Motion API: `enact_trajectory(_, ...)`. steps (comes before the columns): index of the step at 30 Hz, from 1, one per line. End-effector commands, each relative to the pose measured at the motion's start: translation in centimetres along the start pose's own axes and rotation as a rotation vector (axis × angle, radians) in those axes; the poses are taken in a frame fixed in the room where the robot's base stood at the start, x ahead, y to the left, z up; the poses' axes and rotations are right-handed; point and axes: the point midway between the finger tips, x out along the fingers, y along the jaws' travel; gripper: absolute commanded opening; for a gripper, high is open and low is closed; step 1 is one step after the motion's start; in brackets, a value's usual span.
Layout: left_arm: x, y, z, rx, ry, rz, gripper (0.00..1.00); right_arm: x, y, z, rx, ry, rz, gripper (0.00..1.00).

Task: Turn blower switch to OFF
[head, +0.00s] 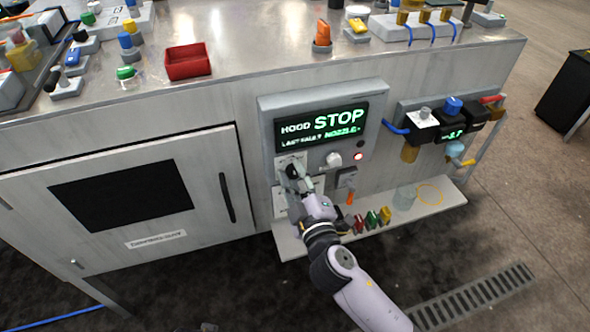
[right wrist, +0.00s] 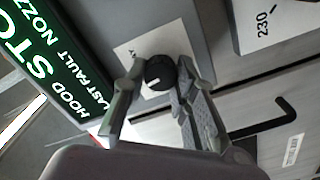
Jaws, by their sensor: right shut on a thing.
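A control panel (head: 268,128) on the cabinet front carries a lit display (head: 322,124) reading "HOOD STOP" and "LAST FAULT NOZZLE". Below the display, a black rotary knob with a white pointer mark (right wrist: 157,72) sits on a white plate (right wrist: 134,52); its label is not readable. My right gripper (head: 298,172) reaches up to this knob from below. In the right wrist view its two fingers are on either side of the knob, shut on it. The fingers partly hide the knob and plate. My left gripper is not in view.
A white knob (head: 333,160) and a red light (head: 358,156) are right of the gripper. A shelf (head: 437,200) below holds small coloured items. Valve units (head: 424,125) are mounted at right. A red tray (head: 187,62) sits on the bench top. A cabinet door (head: 215,150) is at left.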

Motion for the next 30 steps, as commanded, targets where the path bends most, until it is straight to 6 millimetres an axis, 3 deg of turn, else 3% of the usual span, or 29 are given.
enact_trajectory(15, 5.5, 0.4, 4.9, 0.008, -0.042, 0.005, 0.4, 0.0, 0.0, -0.2, -0.455, 0.002, 0.0, 0.0)
enact_trajectory(30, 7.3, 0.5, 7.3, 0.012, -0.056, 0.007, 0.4, 0.0, -0.2, -0.1, -0.655, 0.002, 0.001, 0.0)
